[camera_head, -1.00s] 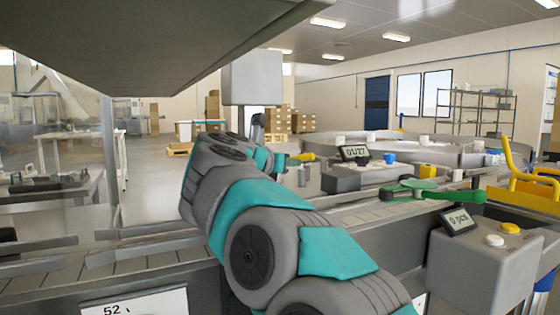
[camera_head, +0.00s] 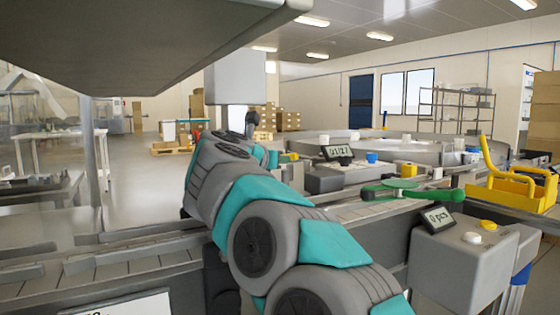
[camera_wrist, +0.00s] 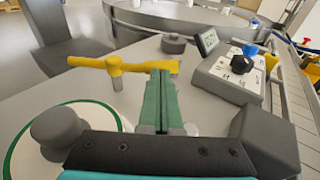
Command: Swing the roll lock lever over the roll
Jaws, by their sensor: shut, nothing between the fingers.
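A yellow lever (camera_wrist: 88,63) stands on a short post in the wrist view, its bar running left to right. Left of my fingers is a white roll with a green rim (camera_wrist: 12,150) and a grey hub (camera_wrist: 57,130). The lever's bar lies beyond the roll, not across its visible part. My gripper (camera_wrist: 161,72) has green fingers shut together and empty. The fingertips overlap the right part of the bar; I cannot tell whether they touch it. In the head view my arm hides the gripper and the roll.
A grey control box with a blue knob (camera_wrist: 240,66) and a small display (camera_wrist: 207,42) stand right of my fingers. A round grey knob (camera_wrist: 173,43) sits behind the lever.

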